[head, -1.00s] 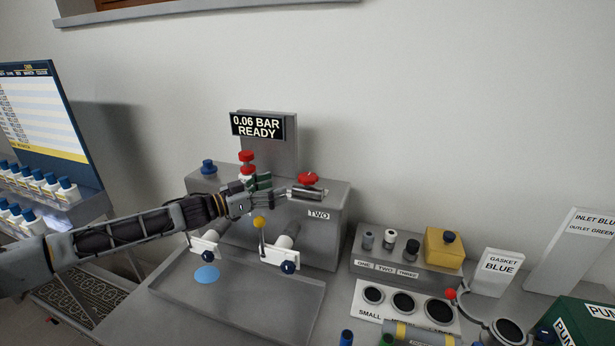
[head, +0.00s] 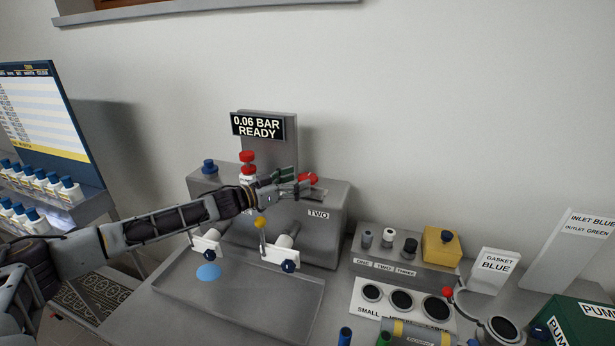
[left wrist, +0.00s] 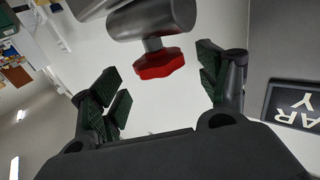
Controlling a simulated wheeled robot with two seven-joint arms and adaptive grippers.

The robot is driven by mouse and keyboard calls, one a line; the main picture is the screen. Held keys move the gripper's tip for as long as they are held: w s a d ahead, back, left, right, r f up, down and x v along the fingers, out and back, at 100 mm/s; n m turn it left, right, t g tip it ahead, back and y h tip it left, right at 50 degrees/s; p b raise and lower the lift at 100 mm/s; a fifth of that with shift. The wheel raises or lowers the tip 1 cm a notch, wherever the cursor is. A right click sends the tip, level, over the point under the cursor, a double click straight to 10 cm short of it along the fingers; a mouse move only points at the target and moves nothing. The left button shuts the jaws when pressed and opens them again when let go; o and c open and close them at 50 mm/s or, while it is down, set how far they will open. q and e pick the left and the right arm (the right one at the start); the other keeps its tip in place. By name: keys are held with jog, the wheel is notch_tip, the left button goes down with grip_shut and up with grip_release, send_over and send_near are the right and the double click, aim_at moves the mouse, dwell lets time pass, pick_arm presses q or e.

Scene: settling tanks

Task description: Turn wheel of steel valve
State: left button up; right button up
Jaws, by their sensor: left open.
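The steel valve shows as a grey cylinder (left wrist: 155,18) with a red faceted wheel (left wrist: 158,63) on a short stem in the left wrist view. In the head view the red wheel (head: 310,178) is partly covered by my left gripper (head: 298,182), above the grey housing marked TWO. My left gripper (left wrist: 162,88) is open and empty. In the left wrist view the wheel lies between and ahead of its green-padded fingers, with visible gaps on both sides. My right gripper is out of view.
A display (head: 257,126) reads 0.06 BAR READY behind the arm. A second red knob (head: 247,157) stands left of the gripper. A yellow-tipped lever (head: 261,222) is below it. A yellow block (head: 441,246) and small cylinders stand to the right.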

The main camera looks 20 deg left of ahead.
aim_at(308, 176)
pick_arm(q)
jog(key=shift+p+x, duration=0.35)
jog(key=shift+x, duration=1.35)
jog(key=shift+w+d, duration=0.3)
jog(key=shift+w, duration=0.05)
jog(key=c, duration=1)
jog(key=shift+c, duration=0.2)
jog(key=shift+d, duration=0.1)
